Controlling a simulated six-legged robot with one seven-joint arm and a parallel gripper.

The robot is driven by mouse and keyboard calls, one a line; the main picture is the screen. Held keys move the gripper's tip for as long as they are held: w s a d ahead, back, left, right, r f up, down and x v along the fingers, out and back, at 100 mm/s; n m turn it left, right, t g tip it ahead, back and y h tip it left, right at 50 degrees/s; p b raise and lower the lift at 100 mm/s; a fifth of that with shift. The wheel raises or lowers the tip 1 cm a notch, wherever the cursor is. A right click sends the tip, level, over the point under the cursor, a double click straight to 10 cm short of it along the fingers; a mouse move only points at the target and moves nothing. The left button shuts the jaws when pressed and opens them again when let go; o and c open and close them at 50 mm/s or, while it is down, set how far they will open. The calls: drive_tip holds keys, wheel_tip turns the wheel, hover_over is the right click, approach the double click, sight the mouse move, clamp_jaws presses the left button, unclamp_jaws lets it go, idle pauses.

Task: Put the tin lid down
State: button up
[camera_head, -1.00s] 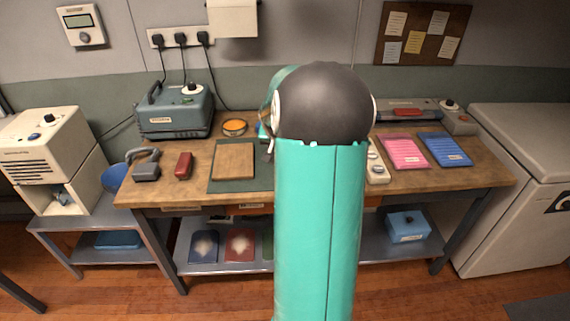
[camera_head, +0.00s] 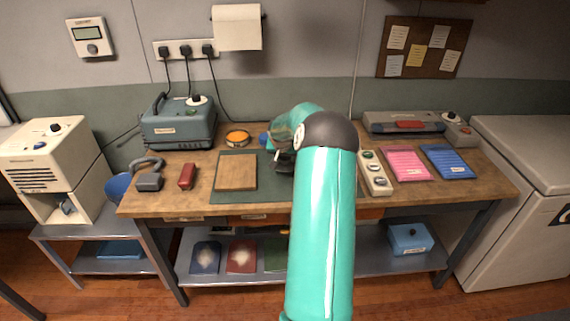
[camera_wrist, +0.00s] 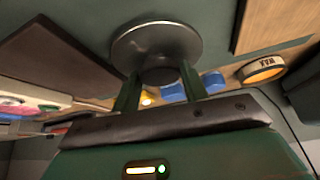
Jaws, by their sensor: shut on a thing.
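The tin lid (camera_wrist: 157,42) is a round grey metal disc with a darker stub below it in the wrist view. My gripper (camera_wrist: 160,82) is shut on this stub, with one finger on each side. In the head view, my gripper (camera_head: 284,163) is low over the right part of the dark green mat (camera_head: 262,192), partly hidden by my arm. The lid cannot be made out clearly there. I cannot tell whether it touches the mat. An open round tin with orange contents (camera_head: 237,138) stands behind the mat; it also shows in the wrist view (camera_wrist: 262,69), labelled WAX.
A wooden board (camera_head: 236,171) lies on the mat's left part. A red block (camera_head: 187,176) and a grey tool (camera_head: 148,175) lie further left. A pale strip with round knobs (camera_head: 375,174) and pink (camera_head: 405,163) and blue (camera_head: 446,161) pads are on the right.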

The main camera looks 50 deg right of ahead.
sight(284, 159)
drive_tip(key=shift+w+d+f, duration=0.1)
drive_tip(key=shift+d+f, duration=0.1)
drive_tip(key=shift+f, duration=1.6)
drive_tip(key=shift+f, duration=0.2)
drive_tip(key=o, duration=1)
drive_tip(key=shift+r, duration=0.1)
drive_tip(key=shift+r, duration=0.25)
drive_tip(key=v, duration=1.2)
drive_tip(key=shift+f, duration=0.1)
